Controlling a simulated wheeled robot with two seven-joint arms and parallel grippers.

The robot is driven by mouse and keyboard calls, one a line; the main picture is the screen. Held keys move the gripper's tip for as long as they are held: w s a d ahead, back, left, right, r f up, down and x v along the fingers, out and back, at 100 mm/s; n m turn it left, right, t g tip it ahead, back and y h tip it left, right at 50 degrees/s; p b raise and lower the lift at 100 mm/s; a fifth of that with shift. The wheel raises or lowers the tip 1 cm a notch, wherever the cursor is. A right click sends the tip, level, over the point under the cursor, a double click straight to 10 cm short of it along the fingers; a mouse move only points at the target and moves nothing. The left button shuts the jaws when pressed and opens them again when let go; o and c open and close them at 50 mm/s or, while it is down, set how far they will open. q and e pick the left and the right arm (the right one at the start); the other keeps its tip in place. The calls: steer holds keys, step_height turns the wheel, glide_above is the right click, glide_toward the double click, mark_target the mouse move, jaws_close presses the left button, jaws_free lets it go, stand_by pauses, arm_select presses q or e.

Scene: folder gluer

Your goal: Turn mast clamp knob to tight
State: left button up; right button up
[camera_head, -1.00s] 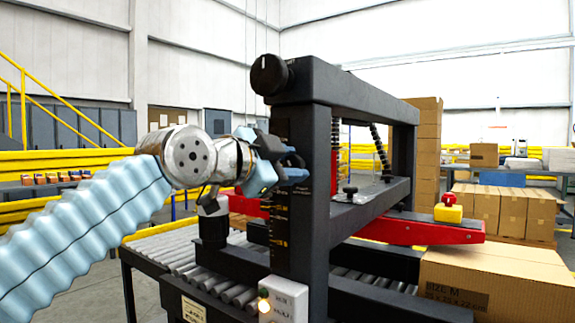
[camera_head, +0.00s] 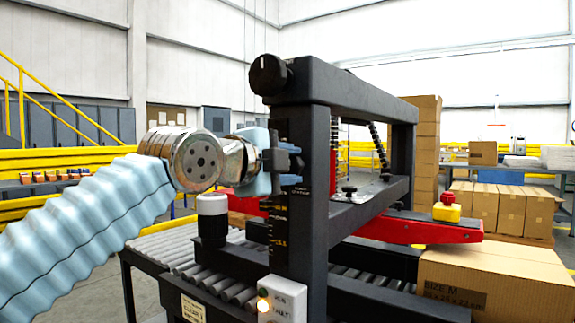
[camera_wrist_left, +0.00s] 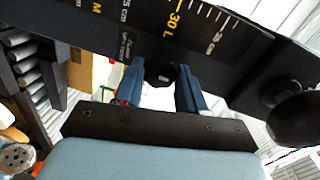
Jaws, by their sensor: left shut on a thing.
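The mast (camera_head: 309,190) is a dark upright post with a yellow-marked scale (camera_head: 278,225). My left gripper (camera_head: 292,160) is at the upper part of the mast's scale face in the head view. In the left wrist view its two blue fingers (camera_wrist_left: 168,88) are shut around a small black knob (camera_wrist_left: 162,70), which I take for the mast clamp knob. The knob sits on the scale face near the "30 L" mark. The fingers hide most of it, so its turn position cannot be read. My right gripper is in neither view.
A round black knob with a white mark (camera_head: 268,75) sticks out above my gripper. A white-topped cylinder (camera_head: 212,218) stands below my wrist. The roller conveyor (camera_head: 190,250) runs beneath. A cardboard box (camera_head: 500,285) and a red bar (camera_head: 410,230) are at right.

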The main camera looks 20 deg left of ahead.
arm_select(q)
steer(key=shift+f, duration=0.15)
steer(key=o, duration=1.1)
steer(key=shift+c, duration=0.2)
steer(key=shift+s, duration=0.15)
steer(key=b+v, duration=0.1)
steer(key=v, duration=1.2)
steer(key=shift+s, duration=0.3)
steer(key=shift+a, duration=0.1)
